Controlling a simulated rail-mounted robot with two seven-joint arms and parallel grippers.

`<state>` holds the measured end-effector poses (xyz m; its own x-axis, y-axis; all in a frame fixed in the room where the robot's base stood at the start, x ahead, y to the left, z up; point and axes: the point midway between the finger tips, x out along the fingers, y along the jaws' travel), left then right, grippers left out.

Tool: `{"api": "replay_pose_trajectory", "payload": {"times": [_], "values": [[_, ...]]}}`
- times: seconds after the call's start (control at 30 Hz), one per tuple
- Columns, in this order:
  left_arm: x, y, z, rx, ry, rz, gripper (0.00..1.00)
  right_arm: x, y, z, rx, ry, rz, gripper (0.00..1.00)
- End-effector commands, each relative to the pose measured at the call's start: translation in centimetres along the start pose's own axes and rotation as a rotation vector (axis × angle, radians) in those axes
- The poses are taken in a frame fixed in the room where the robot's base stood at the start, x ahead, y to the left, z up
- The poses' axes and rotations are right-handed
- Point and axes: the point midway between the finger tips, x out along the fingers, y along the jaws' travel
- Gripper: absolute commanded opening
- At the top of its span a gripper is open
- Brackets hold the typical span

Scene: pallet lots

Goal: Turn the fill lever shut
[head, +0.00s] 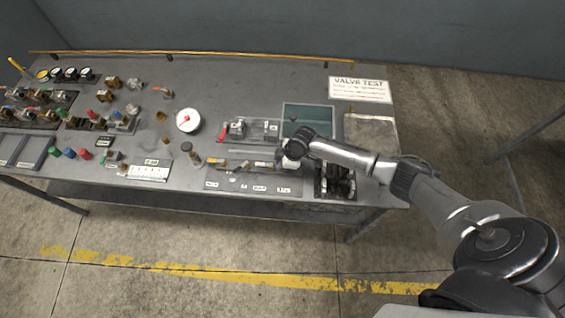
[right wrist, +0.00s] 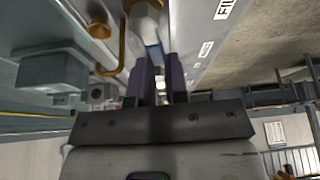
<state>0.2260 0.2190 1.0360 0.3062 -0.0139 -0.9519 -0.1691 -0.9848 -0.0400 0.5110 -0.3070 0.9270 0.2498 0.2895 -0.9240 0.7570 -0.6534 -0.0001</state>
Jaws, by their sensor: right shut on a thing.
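My right gripper (head: 281,166) is over the right end of the valve row on the bench's front panel, its arm coming in from the right. In the right wrist view its two dark fingers (right wrist: 160,80) are shut on a blue-sleeved lever (right wrist: 153,53), which I take to be the fill lever. The lever's far end meets a pale fitting (right wrist: 146,18). The gripper hides most of the lever in the head view, so I cannot tell its exact angle there. My left gripper is not in view.
A bent brass pipe (right wrist: 121,50) runs close beside the fingers. A label strip (head: 236,186) lies along the bench's front edge. A raised bench fixture (head: 249,129) stands behind, and a dark tray of parts (head: 335,182) is to the right. A round white gauge (head: 188,120) is to the left.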

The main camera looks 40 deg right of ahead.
Motion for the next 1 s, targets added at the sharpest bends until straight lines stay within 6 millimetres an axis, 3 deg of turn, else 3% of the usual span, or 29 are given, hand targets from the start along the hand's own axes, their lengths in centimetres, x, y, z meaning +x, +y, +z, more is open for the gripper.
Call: {"api": "replay_pose_trajectory", "payload": {"times": [0.23,0.77,0.8,1.0], "values": [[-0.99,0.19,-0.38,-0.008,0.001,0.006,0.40,-0.15,0.39,-0.07,0.076,0.001,0.031,0.00],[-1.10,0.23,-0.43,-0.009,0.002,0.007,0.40,-0.06,0.54,-0.04,0.100,0.002,0.041,0.00],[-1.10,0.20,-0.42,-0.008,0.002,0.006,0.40,-0.06,0.54,-0.04,0.100,0.002,0.041,0.15],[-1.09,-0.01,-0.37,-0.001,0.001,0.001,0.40,-0.05,0.54,-0.02,0.099,0.001,0.041,0.34]]}}
